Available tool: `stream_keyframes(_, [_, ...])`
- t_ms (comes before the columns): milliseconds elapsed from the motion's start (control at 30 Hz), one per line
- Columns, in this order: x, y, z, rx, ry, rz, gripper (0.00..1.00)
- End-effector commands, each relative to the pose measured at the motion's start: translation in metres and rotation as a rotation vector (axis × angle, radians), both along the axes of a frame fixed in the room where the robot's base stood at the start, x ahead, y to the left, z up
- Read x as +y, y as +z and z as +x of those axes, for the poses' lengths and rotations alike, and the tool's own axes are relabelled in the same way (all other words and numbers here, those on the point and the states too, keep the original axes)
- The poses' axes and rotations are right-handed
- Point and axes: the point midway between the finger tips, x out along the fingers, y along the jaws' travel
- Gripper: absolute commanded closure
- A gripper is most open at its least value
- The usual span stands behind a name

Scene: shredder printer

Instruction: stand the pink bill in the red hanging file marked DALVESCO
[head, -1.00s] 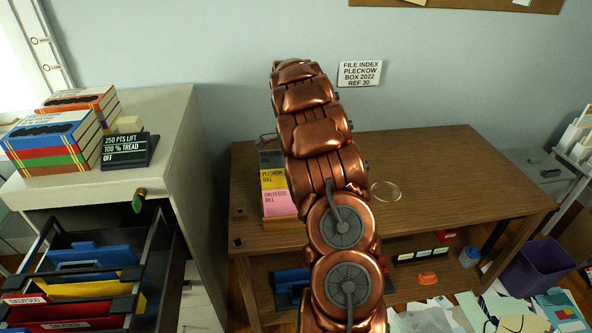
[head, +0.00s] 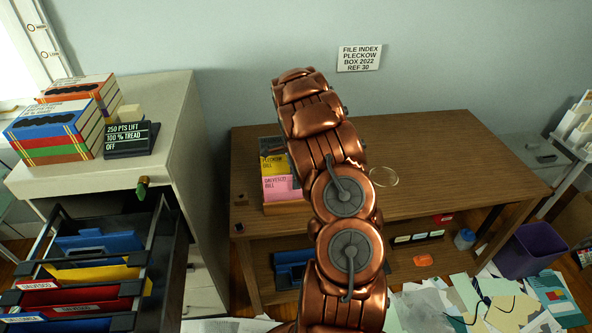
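The pink bill (head: 281,188), marked DALVESCO BILL, stands in a small wooden holder (head: 283,208) on the desk, in front of a yellow bill (head: 274,164) marked PLECKOW BILL. The open cabinet drawer at lower left holds hanging files: blue (head: 100,244), yellow (head: 90,274), red (head: 82,309) and another blue at the bottom edge. White labels sit on the red and nearby files; one (head: 38,284) seems to read DALVESCO, but the print is small. My copper arm rises through the middle, just right of the bills. My gripper is not visible.
Stacked books (head: 52,132) and a black sign (head: 131,140) stand on the cabinet (head: 165,125). The brown desk (head: 440,150) is mostly bare right of my arm, with a clear ring (head: 384,176) on it. Papers and a purple bin (head: 532,250) are on the floor at right.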

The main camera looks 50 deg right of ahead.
Motion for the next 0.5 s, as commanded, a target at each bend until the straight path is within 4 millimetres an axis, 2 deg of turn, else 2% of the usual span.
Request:
stream_keyframes(200, [0.0, -0.0003, 0.0, 0.0, 0.001, 0.0, 0.64])
stream_keyframes(500, [0.0, -0.0001, 0.0, 0.001, 0.001, -0.001, 0.95])
